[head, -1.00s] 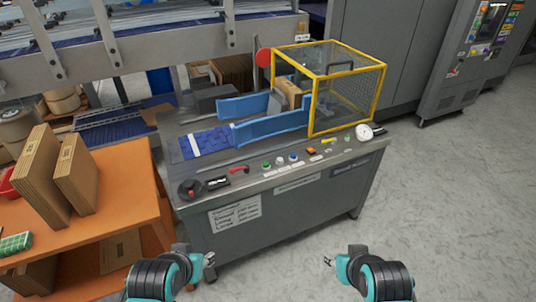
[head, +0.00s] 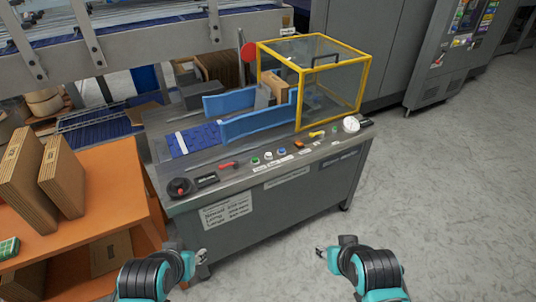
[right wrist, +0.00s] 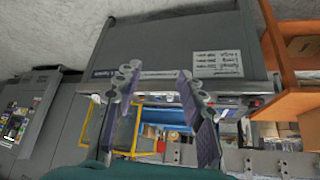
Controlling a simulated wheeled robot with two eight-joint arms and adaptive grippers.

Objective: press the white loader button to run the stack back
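The grey loader console (head: 290,200) stands ahead of me, with a row of small controls along its front top edge. A small pale button (head: 268,156), seemingly the white one, sits between a green button (head: 255,161) and a blue button (head: 281,151); its colour is hard to make out. My left gripper (head: 202,257) is low in front of the console, apart from it; its finger opening is too small to tell. My right gripper (head: 323,255) is also low in front, apart from the console. In the right wrist view its two fingers (right wrist: 157,85) are spread with nothing between them.
A yellow-framed guard cage (head: 330,85) stands on the console, beside blue guide plates (head: 258,122) and a brown carton stack (head: 274,85). A red-handled lever (head: 228,165) and dark knob (head: 180,187) are at left. An orange table (head: 100,190) holds flat cartons (head: 30,180). Floor at right is clear.

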